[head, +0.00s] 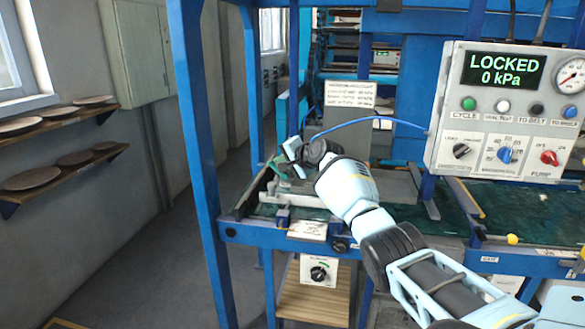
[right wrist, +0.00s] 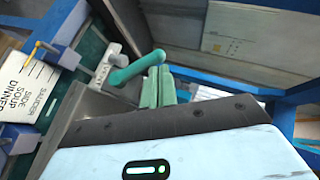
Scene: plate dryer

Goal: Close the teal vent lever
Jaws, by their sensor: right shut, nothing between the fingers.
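The teal vent lever (right wrist: 136,69) shows in the right wrist view as a short rounded bar. One end sits by a pale bracket with holes (right wrist: 104,66), and the bar slants up to the right. My right gripper (right wrist: 157,86) is shut and empty. Its green fingers are right beside the lever's free end; I cannot tell whether they touch it. In the head view my right gripper (head: 279,171) is over the left end of the bench, and the lever is too small and covered there to make out. My left gripper is not in view.
A control panel (head: 507,111) reading LOCKED and 0 kPa stands at the right. A blue post (head: 197,150) rises left of the bench, and a blue hose (head: 375,121) arches behind my arm. Wall shelves (head: 60,174) with plates are at the far left.

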